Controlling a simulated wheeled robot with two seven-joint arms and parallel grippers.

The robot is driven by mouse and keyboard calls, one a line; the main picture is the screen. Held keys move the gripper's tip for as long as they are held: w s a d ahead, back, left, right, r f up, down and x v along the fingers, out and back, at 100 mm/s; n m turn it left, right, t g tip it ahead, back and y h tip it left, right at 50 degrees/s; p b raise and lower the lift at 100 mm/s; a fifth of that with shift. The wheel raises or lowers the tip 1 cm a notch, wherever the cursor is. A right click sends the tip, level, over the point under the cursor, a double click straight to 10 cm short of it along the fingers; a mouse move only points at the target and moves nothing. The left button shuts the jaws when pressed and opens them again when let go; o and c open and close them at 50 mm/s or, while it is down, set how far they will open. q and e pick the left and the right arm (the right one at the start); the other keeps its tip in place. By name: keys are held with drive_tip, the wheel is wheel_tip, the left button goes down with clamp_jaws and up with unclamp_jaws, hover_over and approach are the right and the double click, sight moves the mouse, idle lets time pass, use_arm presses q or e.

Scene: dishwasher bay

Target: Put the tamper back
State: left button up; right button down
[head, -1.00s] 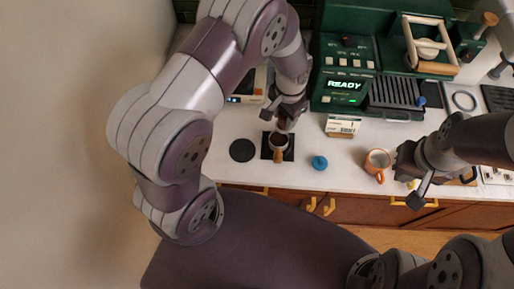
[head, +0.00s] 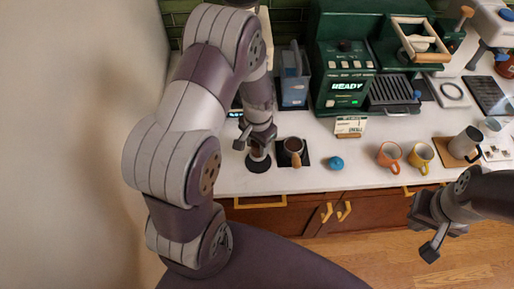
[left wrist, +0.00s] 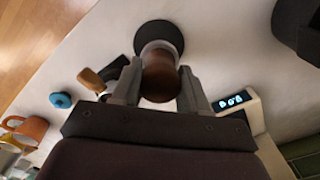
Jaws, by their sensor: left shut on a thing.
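The tamper (left wrist: 160,82) has a brown knob and a steel base. My left gripper (head: 260,136) is shut on its knob, with one finger on each side in the left wrist view. The tamper's base (head: 258,157) is over the black round mat (head: 257,168) on the white counter. I cannot tell whether the base touches the mat. The portafilter (head: 293,146), with brown grounds and a wooden handle, lies on a black square mat to the right. My right gripper (head: 432,230) is open and empty, low at the right, in front of the counter.
A blue round object (head: 336,163), an orange cup (head: 389,157) and a yellow cup (head: 421,156) stand along the counter's front. A small card box (head: 350,127) stands before the green espresso machine (head: 342,75). A scale display (left wrist: 234,101) is close to the left gripper.

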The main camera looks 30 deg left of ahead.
sight(258, 153)
use_arm(q)
wheel_tip(258, 153, down, 4)
drive_tip(key=shift+w+d+r+p, duration=0.1)
drive_tip(key=shift+w+d+p, duration=0.05)
drive_tip(key=shift+p, duration=0.45)
drive_tip(key=shift+w+f, duration=0.2)
drive_tip(key=shift+f, duration=0.1)
drive_tip(key=shift+s, duration=0.25)
drive_tip(key=o, duration=0.8)
drive_tip(key=shift+s, duration=0.1)
drive_tip(key=shift+c, duration=0.2)
drive_tip(key=o, duration=0.3)
drive_tip(key=shift+w+f, duration=0.1)
drive_tip(key=shift+w, duration=0.1)
